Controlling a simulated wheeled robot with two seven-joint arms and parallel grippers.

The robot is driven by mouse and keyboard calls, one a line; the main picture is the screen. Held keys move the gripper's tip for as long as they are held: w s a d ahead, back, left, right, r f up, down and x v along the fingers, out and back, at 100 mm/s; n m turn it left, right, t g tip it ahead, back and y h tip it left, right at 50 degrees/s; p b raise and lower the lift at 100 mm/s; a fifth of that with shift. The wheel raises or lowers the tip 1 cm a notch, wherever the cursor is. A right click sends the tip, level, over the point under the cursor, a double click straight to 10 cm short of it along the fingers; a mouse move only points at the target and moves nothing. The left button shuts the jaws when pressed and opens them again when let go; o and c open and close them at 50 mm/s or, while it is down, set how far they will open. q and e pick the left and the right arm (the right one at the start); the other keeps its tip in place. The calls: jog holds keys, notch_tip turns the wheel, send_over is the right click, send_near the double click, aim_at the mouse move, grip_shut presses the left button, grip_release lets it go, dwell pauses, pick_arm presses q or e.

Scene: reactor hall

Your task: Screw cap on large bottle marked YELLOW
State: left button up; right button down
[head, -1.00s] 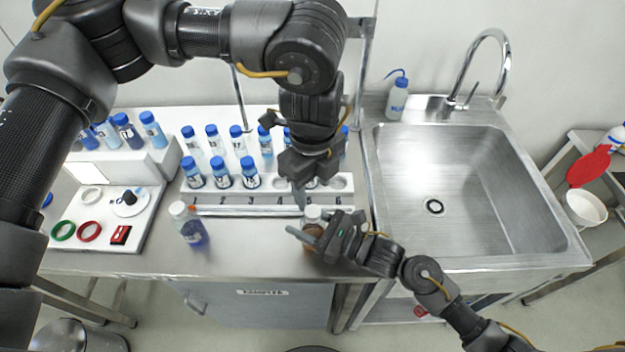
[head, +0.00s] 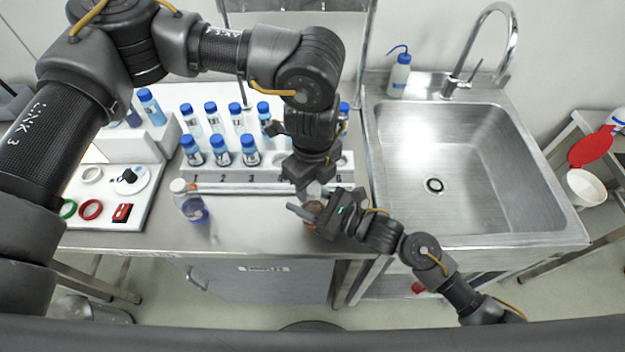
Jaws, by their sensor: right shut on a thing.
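A large bottle with orange-brown contents (head: 311,211) stands near the bench front, right of centre, mostly hidden by both grippers. No YELLOW mark is readable. My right gripper (head: 306,213) comes in from the right and is shut on this bottle. My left gripper (head: 311,187) points down from above, right over the bottle's top. Its fingertips are largely hidden, so I cannot tell whether it holds a cap. Another large bottle (head: 191,204), with blue-violet contents and a whitish top, stands apart to the left.
A numbered white rack (head: 225,174) with several blue-capped small bottles is close behind the grippers. A white board (head: 120,212) with coloured rings is at left. The sink (head: 440,170) is at right. The bench front between the two large bottles is clear.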

pick_arm(q)
jog(key=c, duration=0.8)
jog(key=m, duration=0.3)
jog(key=shift+m, duration=0.3)
jog(key=shift+c, duration=0.2)
jog(key=m, duration=0.4)
jog(key=shift+m, duration=0.3)
jog(key=o, duration=1.1)
jog(key=shift+o, duration=0.2)
notch_tip(320, 180, up, 12)
pick_arm(e)
jog(key=c, duration=0.6)
grip_release()
